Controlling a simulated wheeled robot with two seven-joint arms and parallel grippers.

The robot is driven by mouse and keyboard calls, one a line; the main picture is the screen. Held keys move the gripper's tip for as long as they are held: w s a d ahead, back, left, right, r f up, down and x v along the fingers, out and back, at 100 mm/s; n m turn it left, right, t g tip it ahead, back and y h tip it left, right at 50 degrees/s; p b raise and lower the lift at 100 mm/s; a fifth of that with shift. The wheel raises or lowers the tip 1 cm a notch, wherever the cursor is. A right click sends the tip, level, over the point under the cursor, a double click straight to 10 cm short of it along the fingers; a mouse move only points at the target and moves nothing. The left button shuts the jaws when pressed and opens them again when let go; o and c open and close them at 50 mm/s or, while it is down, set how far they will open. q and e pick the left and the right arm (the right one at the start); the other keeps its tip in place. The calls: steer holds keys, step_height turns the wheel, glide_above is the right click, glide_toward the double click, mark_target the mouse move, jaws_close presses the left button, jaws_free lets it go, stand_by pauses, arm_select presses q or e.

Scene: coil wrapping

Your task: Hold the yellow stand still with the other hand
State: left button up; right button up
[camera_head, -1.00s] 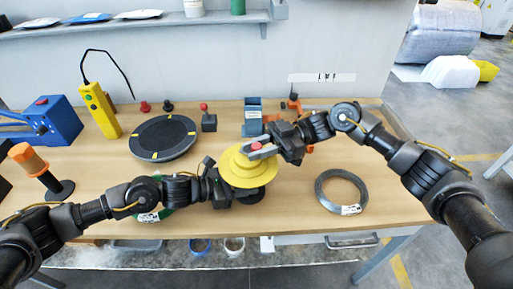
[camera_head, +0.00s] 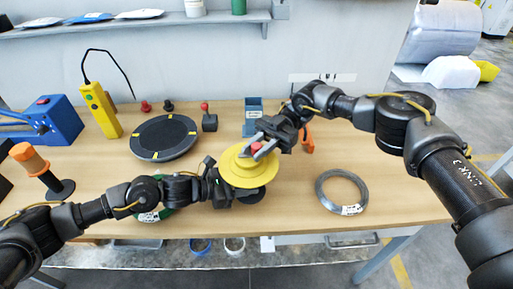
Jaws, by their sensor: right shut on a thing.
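The yellow stand (camera_head: 240,178), a round stepped disc on a dark base, is near the middle of the table's front part. A red knob (camera_head: 256,146) is at its top. My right gripper (camera_head: 259,150) comes from the upper right and is shut on the red knob, with a finger on each side. My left gripper (camera_head: 222,186) is at the left edge of the stand, low beside it. Its fingertips are hidden or too small to tell whether they grip the stand.
A grey coil (camera_head: 322,191) lies to the right, and a green coil (camera_head: 150,215) lies partly under my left arm. A black turntable (camera_head: 163,137), a yellow pendant (camera_head: 101,110), a small grey-red joystick (camera_head: 209,121) and an orange-topped post (camera_head: 45,168) stand further left.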

stand_by(0.3)
steer(key=o, duration=0.9)
steer(key=shift+d, duration=0.1)
steer(key=shift+o, duration=0.2)
steer(key=v, duration=0.7)
steer(key=shift+w, duration=0.3)
steer(key=shift+d, duration=0.1)
arm_select(q)
steer(key=o, duration=0.9)
steer(key=shift+c, duration=0.2)
